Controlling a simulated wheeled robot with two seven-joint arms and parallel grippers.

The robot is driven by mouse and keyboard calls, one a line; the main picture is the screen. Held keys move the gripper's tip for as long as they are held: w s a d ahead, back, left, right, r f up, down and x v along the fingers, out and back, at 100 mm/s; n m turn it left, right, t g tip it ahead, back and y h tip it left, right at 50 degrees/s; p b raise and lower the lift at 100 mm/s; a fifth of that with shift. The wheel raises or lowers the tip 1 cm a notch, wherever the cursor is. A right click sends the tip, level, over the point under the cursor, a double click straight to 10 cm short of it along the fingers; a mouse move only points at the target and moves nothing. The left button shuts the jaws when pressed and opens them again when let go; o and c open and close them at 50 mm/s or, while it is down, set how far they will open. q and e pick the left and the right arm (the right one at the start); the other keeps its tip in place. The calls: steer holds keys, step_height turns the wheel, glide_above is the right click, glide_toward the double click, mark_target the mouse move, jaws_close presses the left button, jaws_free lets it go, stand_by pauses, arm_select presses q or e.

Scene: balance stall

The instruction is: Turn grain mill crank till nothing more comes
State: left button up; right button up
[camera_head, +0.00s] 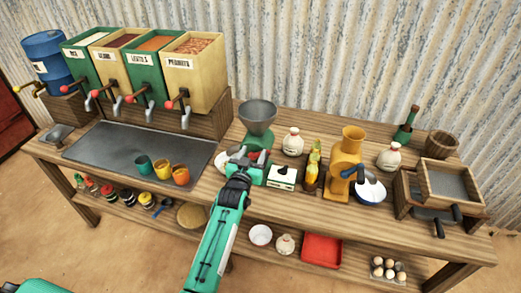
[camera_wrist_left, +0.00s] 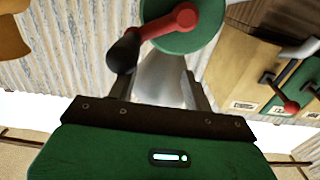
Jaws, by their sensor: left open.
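The green mill with a grey hopper (camera_head: 257,116) stands on the table near the middle; my left gripper hides part of its lower body. In the left wrist view, its red crank arm (camera_wrist_left: 176,24) crosses the round green body and ends in a dark handle (camera_wrist_left: 123,52). My left gripper (camera_head: 241,156) is in front of the mill, open. In the left wrist view, the handle is by the left fingertip of my gripper (camera_wrist_left: 157,88); I cannot tell whether they touch. A white bowl (camera_head: 222,162) beside the mill is partly hidden by my gripper. My right gripper is not in view.

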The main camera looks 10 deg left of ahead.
arm_select(q)
steer(key=s+p, duration=0.4)
steer(key=s, duration=0.4)
steer(key=shift+a, duration=0.15)
stand_by(0.5)
